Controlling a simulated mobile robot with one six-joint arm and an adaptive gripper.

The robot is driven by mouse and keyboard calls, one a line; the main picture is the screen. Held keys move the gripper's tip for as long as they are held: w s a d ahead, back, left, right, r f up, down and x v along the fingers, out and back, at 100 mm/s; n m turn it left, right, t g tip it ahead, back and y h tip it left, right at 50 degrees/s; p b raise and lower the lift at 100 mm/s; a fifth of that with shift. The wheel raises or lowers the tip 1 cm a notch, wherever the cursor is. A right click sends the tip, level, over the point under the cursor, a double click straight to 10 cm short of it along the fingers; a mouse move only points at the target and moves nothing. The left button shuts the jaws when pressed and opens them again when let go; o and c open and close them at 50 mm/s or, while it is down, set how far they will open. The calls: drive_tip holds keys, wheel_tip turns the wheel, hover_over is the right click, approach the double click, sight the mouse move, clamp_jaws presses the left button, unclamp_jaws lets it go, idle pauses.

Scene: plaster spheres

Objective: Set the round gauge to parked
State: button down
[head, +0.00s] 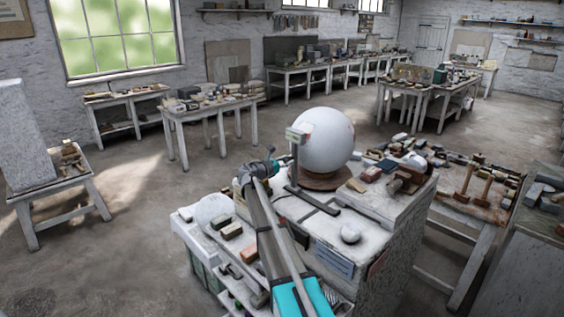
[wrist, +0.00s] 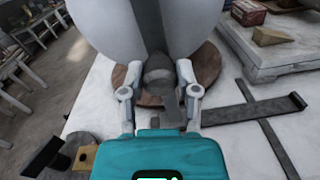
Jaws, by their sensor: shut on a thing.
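A large white plaster sphere (head: 326,140) rests on a round brown wooden base (head: 320,181) on the white bench top. The sphere's lower part fills the top of the wrist view (wrist: 100,25), where a dark upright bar (wrist: 150,25) stands before it. My gripper (wrist: 158,75) is shut on a dark grey rounded knob (wrist: 158,62) close in front of the sphere. In the head view my gripper (head: 262,166) is small, left of the sphere, and its grip is unclear. I cannot tell for certain which part is the round gauge or its setting.
A thin post with a pale box (head: 297,135) stands before the sphere. Dark flat bars (wrist: 255,112) lie on the bench top, right of my gripper. The floor at left is mostly clear.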

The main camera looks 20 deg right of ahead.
drive_tip(key=s+d, duration=0.3)
drive_tip(key=s, duration=0.6)
drive_tip(key=s+d, duration=0.4)
drive_tip(key=s, duration=0.5)
drive_tip(key=shift+s, duration=0.1)
drive_tip(key=c, duration=0.7)
unclamp_jaws()
drive_tip(key=o, duration=0.4)
drive_tip(key=shift+s+d, duration=0.1)
drive_tip(key=shift+c, duration=0.2)
drive_tip(key=shift+a, duration=0.2)
drive_tip(key=v, duration=1.2)
